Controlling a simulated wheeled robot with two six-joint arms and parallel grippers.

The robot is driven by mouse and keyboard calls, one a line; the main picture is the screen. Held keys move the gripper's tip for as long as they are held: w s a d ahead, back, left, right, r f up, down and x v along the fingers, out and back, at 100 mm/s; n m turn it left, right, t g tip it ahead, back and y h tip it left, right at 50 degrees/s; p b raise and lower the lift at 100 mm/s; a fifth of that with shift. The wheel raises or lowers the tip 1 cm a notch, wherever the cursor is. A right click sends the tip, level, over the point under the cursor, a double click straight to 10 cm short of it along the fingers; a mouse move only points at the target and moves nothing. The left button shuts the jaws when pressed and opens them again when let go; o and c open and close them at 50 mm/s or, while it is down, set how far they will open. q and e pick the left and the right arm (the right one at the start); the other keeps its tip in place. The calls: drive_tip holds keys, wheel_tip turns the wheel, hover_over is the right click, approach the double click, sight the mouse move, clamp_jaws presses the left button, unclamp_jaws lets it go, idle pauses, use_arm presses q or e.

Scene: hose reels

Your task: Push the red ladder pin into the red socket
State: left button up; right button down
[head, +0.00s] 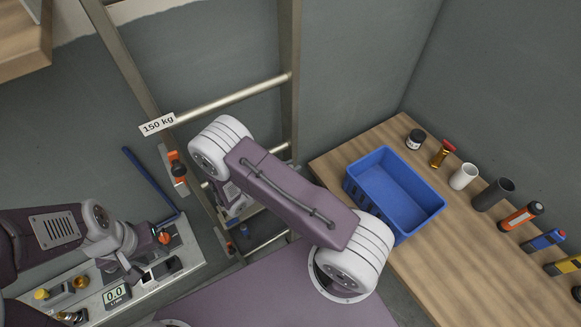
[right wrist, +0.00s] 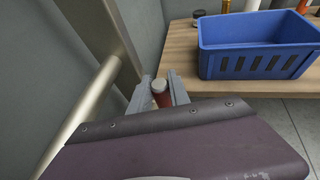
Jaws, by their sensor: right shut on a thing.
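In the right wrist view my right gripper (right wrist: 160,88) is shut on a red pin (right wrist: 162,99) with a pale round end. The pin stands between the two grey fingers, and its lower part is hidden by my wrist. In the head view my right arm covers the fingers and the pin. My left gripper (head: 160,272) looks open and empty above a grey panel (head: 190,250) at lower left.
The ladder (head: 235,98) stands against the grey wall, with a "150 kg" label (head: 157,124). A blue crate (head: 395,225) stands on the wooden bench (head: 480,270) at right, beside several bottles and tools. A blue bar (head: 150,180) leans near the panel.

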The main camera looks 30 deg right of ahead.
drive_tip(key=shift+f, duration=0.2)
drive_tip(key=c, duration=1.1)
unclamp_jaws()
drive_tip(key=shift+c, duration=0.2)
drive_tip(key=shift+a, duration=0.1)
drive_tip(key=b+v, duration=0.3)
drive_tip(key=v, duration=0.6)
drive_tip(key=shift+b, duration=0.3)
